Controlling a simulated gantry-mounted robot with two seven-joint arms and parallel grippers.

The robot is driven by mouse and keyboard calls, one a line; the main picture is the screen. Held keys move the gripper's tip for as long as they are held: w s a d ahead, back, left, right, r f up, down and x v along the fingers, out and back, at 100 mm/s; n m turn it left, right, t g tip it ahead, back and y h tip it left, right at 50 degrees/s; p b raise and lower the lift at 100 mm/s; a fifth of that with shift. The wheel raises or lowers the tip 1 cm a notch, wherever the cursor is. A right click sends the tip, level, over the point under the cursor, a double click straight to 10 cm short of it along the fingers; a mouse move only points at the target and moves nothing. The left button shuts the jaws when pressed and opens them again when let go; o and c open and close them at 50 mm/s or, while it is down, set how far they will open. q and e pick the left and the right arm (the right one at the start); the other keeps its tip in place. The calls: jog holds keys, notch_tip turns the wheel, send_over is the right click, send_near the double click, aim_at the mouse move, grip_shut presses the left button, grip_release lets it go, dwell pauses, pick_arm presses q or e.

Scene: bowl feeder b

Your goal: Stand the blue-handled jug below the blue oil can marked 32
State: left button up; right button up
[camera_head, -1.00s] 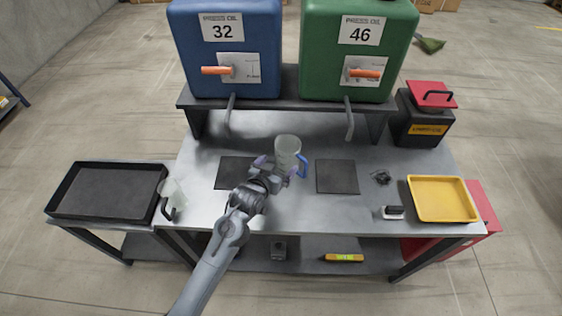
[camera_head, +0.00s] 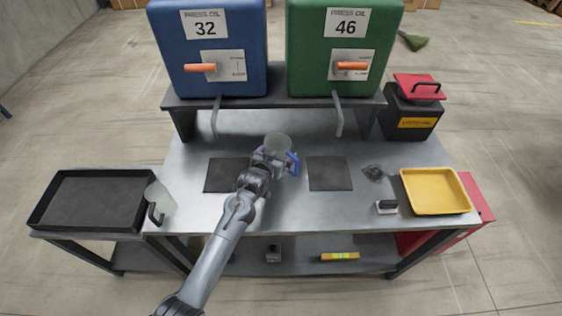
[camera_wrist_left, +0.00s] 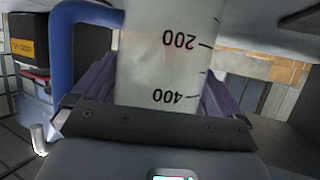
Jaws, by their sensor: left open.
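The blue-handled jug (camera_head: 278,142) is clear and upright, its blue handle to the right, between and slightly behind the two dark mats. Whether its base touches the bench is hidden. My left gripper (camera_head: 268,154) is open at the jug's near side. In the left wrist view the jug's scaled wall (camera_wrist_left: 165,60) is between the two purple-grey fingers (camera_wrist_left: 160,98), with the blue handle beside one. The blue oil can marked 32 (camera_head: 210,45) stands on the raised shelf, its spout hanging above and behind the left mat (camera_head: 227,175). My right gripper is not in view.
The green can 46 (camera_head: 345,45) stands to the right, its spout near the right mat (camera_head: 329,174). A black-handled jug (camera_head: 160,200) is beside the black tray (camera_head: 50,222). A yellow tray (camera_head: 437,210) and black box (camera_head: 410,120) are on the right.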

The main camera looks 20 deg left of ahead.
pick_arm(q)
jog(key=c, duration=0.9)
jog(key=shift+r, duration=0.1)
